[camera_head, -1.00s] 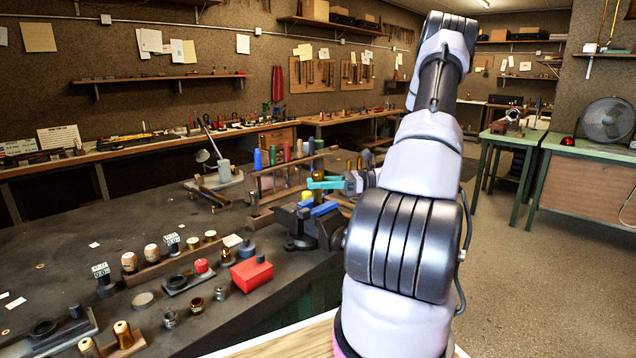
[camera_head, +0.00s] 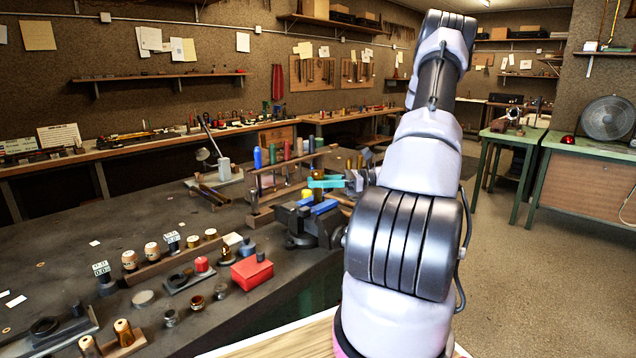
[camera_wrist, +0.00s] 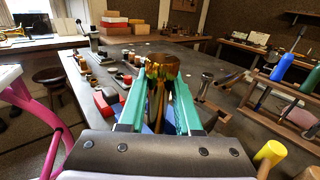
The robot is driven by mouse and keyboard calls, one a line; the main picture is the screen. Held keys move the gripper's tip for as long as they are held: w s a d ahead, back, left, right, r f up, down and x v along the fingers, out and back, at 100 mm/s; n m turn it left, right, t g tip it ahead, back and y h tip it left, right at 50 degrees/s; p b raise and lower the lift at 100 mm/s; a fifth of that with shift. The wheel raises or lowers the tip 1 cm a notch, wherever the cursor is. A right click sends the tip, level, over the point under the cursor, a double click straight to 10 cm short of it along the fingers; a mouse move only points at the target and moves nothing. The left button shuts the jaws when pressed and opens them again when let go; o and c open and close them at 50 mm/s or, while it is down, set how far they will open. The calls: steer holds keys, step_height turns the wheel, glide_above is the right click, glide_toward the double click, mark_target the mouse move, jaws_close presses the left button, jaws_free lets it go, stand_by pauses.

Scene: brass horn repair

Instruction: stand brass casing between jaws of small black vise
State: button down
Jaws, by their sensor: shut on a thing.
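The small black vise (camera_head: 308,227) sits at the near right edge of the dark bench in the head view, with blue jaw parts (camera_head: 325,208) on top. My gripper (camera_head: 324,183) has teal fingers and is just above the vise. It is shut on the brass casing (camera_head: 318,196), which looks roughly upright. In the wrist view the casing (camera_wrist: 161,82) stands between the two teal fingers (camera_wrist: 160,108), its round top towards the camera. Blue shows beside and below it. The casing's lower end is hidden, so I cannot tell whether it is between the jaws.
A red box (camera_head: 252,270) stands left of the vise. A wooden rack (camera_head: 270,180) with coloured handles is behind it. Small jars and labelled bobbins crowd the near bench. The left part of the bench top (camera_head: 60,235) is mostly clear.

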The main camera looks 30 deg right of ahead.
mark_target(318, 193)
steer(key=shift+f, duration=1.65)
steer(key=c, duration=0.5)
jaws_free()
steer(key=v, duration=1.1)
